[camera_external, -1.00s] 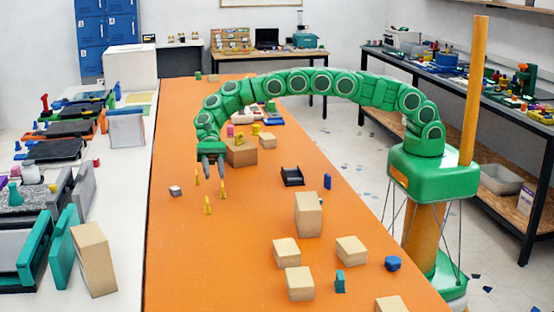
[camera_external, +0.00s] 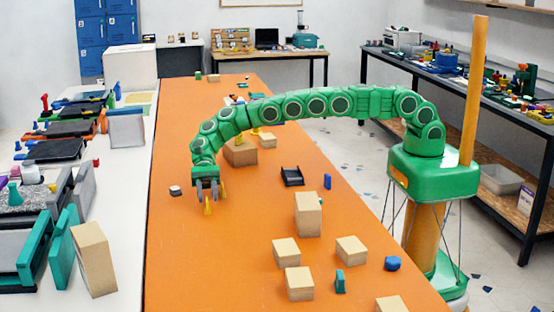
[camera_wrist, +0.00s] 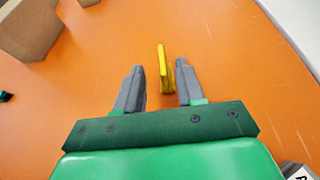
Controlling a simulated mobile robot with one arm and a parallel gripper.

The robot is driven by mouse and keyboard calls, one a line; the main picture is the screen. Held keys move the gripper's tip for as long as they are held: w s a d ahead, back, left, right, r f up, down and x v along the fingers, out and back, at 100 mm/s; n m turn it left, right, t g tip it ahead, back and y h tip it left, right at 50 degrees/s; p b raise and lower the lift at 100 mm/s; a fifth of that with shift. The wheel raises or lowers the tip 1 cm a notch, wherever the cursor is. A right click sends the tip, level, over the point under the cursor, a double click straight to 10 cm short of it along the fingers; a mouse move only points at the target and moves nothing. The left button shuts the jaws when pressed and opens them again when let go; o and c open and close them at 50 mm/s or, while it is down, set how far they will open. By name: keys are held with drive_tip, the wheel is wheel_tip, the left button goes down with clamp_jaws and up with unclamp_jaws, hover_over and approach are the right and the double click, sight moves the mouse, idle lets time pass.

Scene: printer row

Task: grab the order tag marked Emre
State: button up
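Small yellow upright tags stand on the orange table. In the wrist view, one yellow tag (camera_wrist: 162,68) stands in the gap between the two grey fingers, nearer the right finger, with orange showing on both sides. It appears untouched. No name is readable on any tag, so I cannot tell which is marked Emre.
A cardboard box (camera_external: 240,155) stands behind my gripper. A small grey-white cube (camera_external: 175,190) lies to its left. A black holder (camera_external: 292,177) and several cardboard boxes, including a tall one (camera_external: 308,216), stand to the right. The front left of the orange table (camera_external: 200,270) is clear.

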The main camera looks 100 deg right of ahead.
sight(208, 209)
drive_tip(key=x, duration=0.4)
drive_tip(key=shift+w+a+f, duration=0.2)
drive_tip(key=shift+a, duration=0.15)
drive_tip(key=shift+c, duration=0.3)
clamp_jaws()
